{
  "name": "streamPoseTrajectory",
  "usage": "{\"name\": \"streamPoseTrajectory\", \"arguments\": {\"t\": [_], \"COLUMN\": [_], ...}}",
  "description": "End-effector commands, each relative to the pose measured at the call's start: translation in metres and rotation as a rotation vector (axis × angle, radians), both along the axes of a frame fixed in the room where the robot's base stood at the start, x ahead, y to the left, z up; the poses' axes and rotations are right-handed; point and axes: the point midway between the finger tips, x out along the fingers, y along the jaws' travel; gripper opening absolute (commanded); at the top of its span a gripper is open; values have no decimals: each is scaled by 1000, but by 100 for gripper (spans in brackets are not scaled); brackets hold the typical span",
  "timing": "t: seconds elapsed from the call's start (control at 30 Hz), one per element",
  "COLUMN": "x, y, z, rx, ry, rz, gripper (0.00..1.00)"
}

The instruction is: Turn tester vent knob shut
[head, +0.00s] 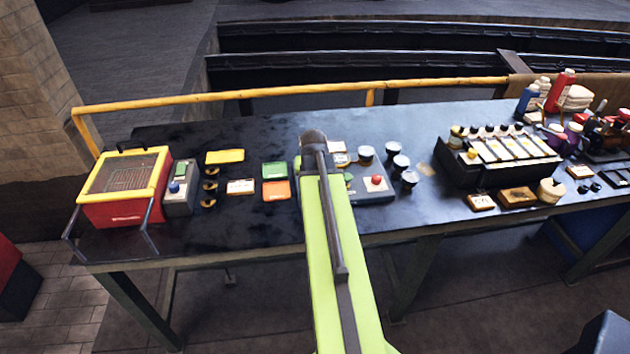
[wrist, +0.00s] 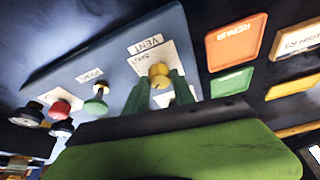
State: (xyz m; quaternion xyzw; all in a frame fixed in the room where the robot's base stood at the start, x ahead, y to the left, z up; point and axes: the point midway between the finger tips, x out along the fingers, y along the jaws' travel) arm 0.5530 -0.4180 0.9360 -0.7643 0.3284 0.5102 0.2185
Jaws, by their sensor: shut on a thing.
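The tester (wrist: 95,65) is a blue-grey panel that fills the left and middle of the wrist view. It also shows in the head view (head: 378,191), partly covered by my arm. The vent knob (wrist: 158,70) is small and yellow, beside white labels reading VENT and SHUT. My gripper (wrist: 159,85) has its green fingers closed on either side of the knob. My arm hides the knob and my fingertips in the head view. Which way the knob's mark points is too small to tell.
The tester also carries a red button (wrist: 60,109) and a green knob (wrist: 96,106). Orange (wrist: 236,41) and green (wrist: 231,83) boxes lie close to the tester. A red and yellow box (head: 122,187) is at the bench's left end.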

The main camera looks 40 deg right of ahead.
Motion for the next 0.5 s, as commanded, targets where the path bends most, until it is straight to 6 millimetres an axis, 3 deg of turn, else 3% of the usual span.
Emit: {"name": "streamPoseTrajectory", "arguments": {"t": [0.5], "x": [3], "y": [0], "z": [0], "rx": [0], "ry": [1], "rz": [-438], "gripper": [0]}}
